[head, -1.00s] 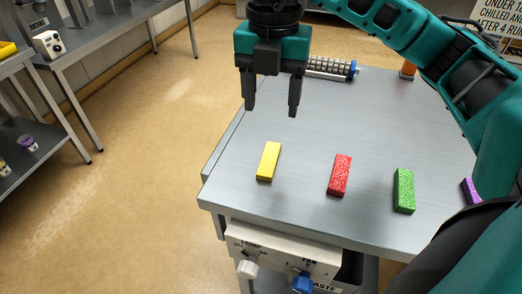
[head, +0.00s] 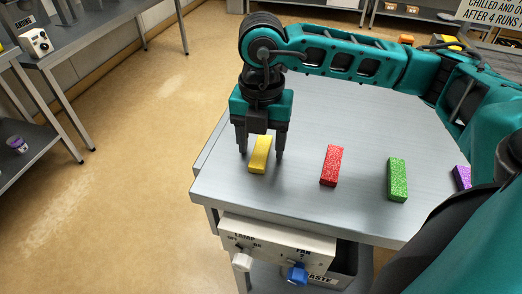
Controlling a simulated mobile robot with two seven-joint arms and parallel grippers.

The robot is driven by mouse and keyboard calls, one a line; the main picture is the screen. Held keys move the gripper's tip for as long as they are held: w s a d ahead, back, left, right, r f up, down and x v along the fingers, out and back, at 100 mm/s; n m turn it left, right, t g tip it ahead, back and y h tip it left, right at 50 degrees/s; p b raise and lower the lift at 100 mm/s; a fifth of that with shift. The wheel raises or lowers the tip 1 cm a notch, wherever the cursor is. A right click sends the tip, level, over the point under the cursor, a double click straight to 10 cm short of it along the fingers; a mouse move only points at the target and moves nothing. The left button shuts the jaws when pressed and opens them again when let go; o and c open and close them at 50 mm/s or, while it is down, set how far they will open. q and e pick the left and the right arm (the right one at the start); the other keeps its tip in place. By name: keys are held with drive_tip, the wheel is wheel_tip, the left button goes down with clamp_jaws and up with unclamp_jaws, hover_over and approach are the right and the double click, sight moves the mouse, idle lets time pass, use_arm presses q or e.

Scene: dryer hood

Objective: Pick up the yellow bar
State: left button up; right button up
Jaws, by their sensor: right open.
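The yellow bar (head: 260,156) lies on the grey metal table at its left front part. My right gripper (head: 261,155) points down over it with the fingers apart, one on the left side of the bar and one on the right. The gripper is open, and the bar looks to be between the fingers. The far end of the bar is partly hidden by the gripper body. I cannot tell whether a finger touches the bar. My left gripper is not in view.
A red bar (head: 331,166), a green bar (head: 397,180) and a purple bar (head: 462,177) lie to the right in a row. Below the table's front edge is a white panel (head: 270,247) with a white knob and a blue knob. The table's front strip is clear.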

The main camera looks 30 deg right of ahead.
drive_tip(key=shift+c, duration=0.4)
drive_tip(key=c, duration=1.1)
drive_tip(key=shift+o, duration=0.2)
